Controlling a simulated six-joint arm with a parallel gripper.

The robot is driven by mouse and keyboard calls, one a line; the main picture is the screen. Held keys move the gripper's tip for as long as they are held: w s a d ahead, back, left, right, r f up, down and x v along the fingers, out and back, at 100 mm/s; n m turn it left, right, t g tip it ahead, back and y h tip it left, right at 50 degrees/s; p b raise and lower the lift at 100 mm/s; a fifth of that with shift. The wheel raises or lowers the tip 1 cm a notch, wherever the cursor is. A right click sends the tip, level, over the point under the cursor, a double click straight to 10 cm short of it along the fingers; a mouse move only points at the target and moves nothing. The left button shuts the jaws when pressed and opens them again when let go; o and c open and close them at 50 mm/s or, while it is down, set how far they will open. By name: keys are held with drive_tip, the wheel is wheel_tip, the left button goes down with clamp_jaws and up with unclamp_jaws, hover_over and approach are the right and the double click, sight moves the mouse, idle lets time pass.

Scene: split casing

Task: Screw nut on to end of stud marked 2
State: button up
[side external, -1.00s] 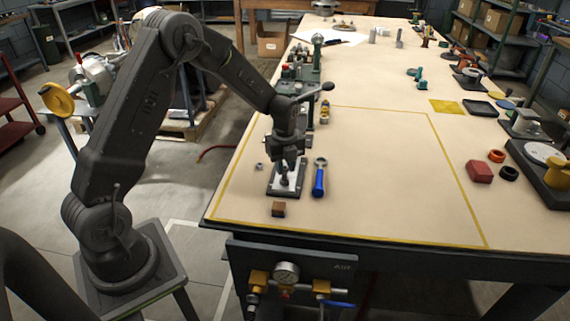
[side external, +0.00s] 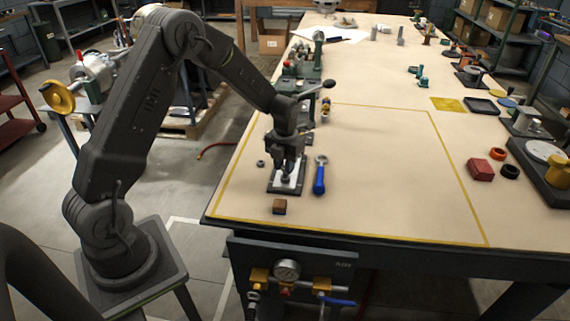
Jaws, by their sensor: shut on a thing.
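My gripper (side external: 287,172) points down over a small dark fixture plate (side external: 273,187) with a pale top, near the left front of the table. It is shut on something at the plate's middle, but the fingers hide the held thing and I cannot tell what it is. A small dark ring (side external: 261,163), which looks like a nut, lies on the table just left of the plate. The studs and any number marks are too small or hidden to make out.
A blue-handled wrench (side external: 319,177) lies right of the plate. A brown block (side external: 280,206) sits in front of it. Green and grey equipment (side external: 300,75) stands behind my gripper. A red block (side external: 480,170) and rings lie at the right. The middle of the yellow-outlined area is clear.

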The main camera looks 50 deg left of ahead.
drive_tip(key=o, duration=1)
drive_tip(key=shift+r, duration=2.55)
wheel_tip(320, 180, up, 14)
